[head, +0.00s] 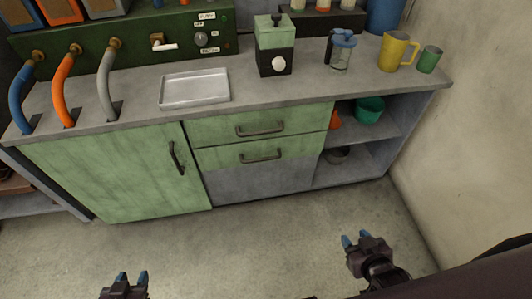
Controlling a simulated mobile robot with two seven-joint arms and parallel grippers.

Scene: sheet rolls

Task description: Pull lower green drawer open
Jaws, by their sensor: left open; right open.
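The lower green drawer (226,159) is closed, flush under the upper green drawer (222,130) in the counter's middle. Its dark bar handle (261,156) runs level across the front. My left gripper (131,278) is open and empty at the bottom of the head view, over the floor in front of the green cabinet door. My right gripper (357,240) is open and empty over the floor, below and to the right of the drawer. Both grippers are apart from the drawer.
The green cabinet door (100,180) with an upright handle is shut, left of the drawers. Open shelves (365,125) to the right hold a green bowl (370,109). A metal tray (195,88), a grinder (275,50) and a yellow mug (396,52) stand on the counter. The floor in front is clear.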

